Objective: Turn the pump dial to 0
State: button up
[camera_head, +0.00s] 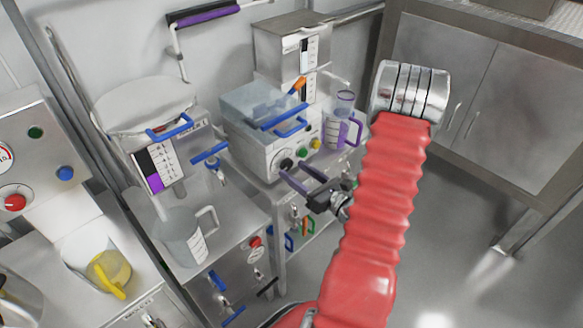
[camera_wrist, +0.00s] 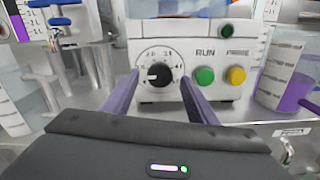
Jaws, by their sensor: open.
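The pump dial (camera_wrist: 158,74) is a round black knob with a white pointer on a numbered scale, on the front of a white pump (camera_wrist: 210,36). Its pointer is toward the left in the wrist view. The dial also shows in the head view (camera_head: 286,164), small, on the pump's front panel. My gripper (camera_wrist: 155,92) is open, its two purple fingers on either side of the dial in the wrist view. In the head view my gripper (camera_head: 291,174) is just in front of the pump. I cannot tell whether the fingers touch the knob.
Right of the dial are a green RUN button (camera_wrist: 205,76) and a yellow button (camera_wrist: 236,76). A jug with purple liquid (camera_wrist: 285,88) stands to the right. A clear jug (camera_head: 183,238) stands on the left bench. A cabinet (camera_head: 480,95) stands behind my arm.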

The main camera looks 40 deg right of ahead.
aim_at(285, 164)
jog(key=shift+w, duration=1.45)
jog(key=shift+c, duration=0.5)
jog(key=c, duration=0.9)
jog(key=shift+d, duration=0.15)
jog(key=shift+c, duration=0.3)
